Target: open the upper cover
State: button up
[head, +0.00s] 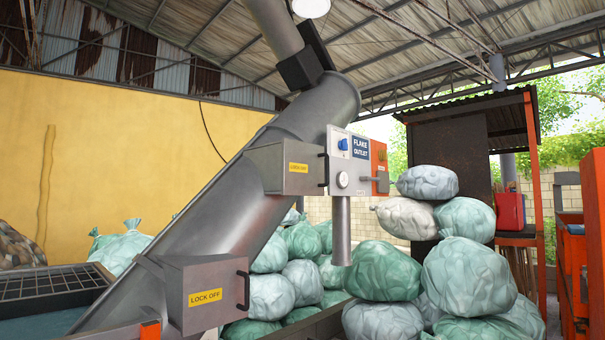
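A large grey inclined tube (235,195) runs from the lower left up to the upper middle. The upper cover (278,155) is a grey box on the tube's side with a yellow "LOCK OFF" label and a dark handle (326,170) at its right edge. It looks closed. A similar lower cover (205,272) sits further down the tube, also with a yellow label and a black handle (243,290). It looks closed too. My gripper is not in view.
A "FLAKE OUTLET" control box (350,150) stands just right of the upper cover, with a grey pipe (341,230) hanging below. Filled bags (380,270) are piled behind and to the right. A dark grate (55,283) lies at the lower left.

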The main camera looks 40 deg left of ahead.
aim_at(302, 163)
jog(key=u, duration=0.85)
jog(key=i, duration=1.3)
jog(key=u, duration=1.05)
